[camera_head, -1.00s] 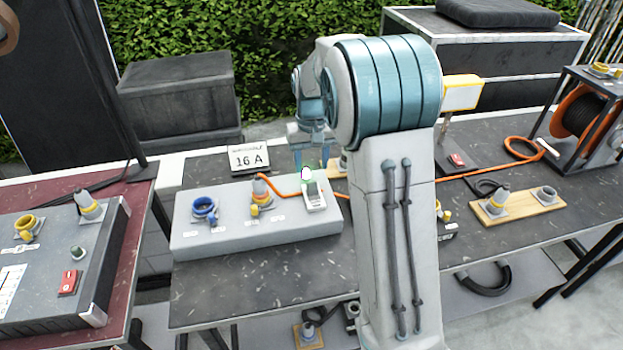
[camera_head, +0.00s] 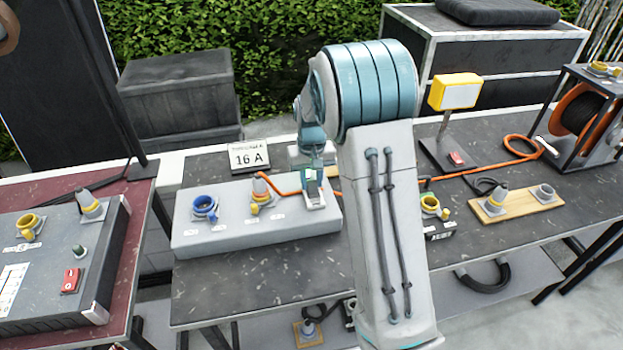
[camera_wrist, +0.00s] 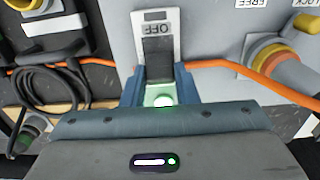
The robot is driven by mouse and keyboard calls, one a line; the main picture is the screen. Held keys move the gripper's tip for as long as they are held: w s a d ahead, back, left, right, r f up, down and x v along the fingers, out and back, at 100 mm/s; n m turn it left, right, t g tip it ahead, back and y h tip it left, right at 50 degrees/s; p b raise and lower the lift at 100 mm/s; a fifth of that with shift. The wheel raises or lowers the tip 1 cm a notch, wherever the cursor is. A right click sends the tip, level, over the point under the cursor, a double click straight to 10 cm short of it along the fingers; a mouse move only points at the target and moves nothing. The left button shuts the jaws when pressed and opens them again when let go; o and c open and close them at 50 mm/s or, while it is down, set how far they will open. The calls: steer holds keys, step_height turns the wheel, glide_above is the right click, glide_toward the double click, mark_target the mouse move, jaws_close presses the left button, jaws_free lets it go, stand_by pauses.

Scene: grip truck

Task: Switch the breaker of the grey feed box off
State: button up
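The grey feed box (camera_head: 250,235) stands on the dark table, with its breaker (camera_head: 316,197) at the right end of its top. In the wrist view the breaker (camera_wrist: 157,50) has a white plate marked OFF, upside down in the picture, and a black switch part. My gripper (camera_head: 312,170) is down at the breaker in the head view. In the wrist view the fingers of my gripper (camera_wrist: 160,88) are apart, one each side of the lamp end. Whether they touch the switch cannot be told.
An orange cable (camera_head: 285,190) runs from the yellow plug on the box, close to my gripper. A blue socket (camera_head: 205,207) is on its left. A 16 A sign (camera_head: 249,157) stands behind. A yellow lamp (camera_head: 455,92) and a cable reel (camera_head: 580,112) are to the right.

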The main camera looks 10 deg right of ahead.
mark_target(313, 191)
steer(key=shift+s+f+t+b, duration=0.15)
steer(key=shift+t+b, duration=0.15)
steer(key=shift+b, duration=0.5)
steer(key=shift+s+f+t+b, duration=0.15)
steer(key=shift+t+b, duration=0.25)
steer(key=shift+b, duration=0.8)
steer(key=s+t+b, duration=0.1)
steer(key=t+b, duration=0.1)
steer(key=b, duration=0.5)
steer(key=s+t+b, duration=0.1)
steer(key=t+b, duration=0.2)
steer(key=b, duration=0.4)
steer(key=shift+s+f+t, duration=0.15)
steer(key=shift+s+t, duration=0.05)
steer(key=shift+t, duration=0.1)
steer(key=t+b, duration=0.1)
steer(key=b, duration=0.2)
steer(key=s+t+b, duration=0.1)
steer(key=b, duration=0.3)
steer(key=shift+f+t, duration=0.1)
steer(key=shift+t, duration=0.3)
steer(key=t+b, duration=0.1)
steer(key=b, duration=0.2)
steer(key=shift+s, duration=0.2)
steer(key=shift+t+b, duration=0.3)
steer(key=shift+b, duration=0.3)
steer(key=o, duration=1)
steer(key=shift+s, duration=0.1)
steer(key=shift+r, duration=0.25)
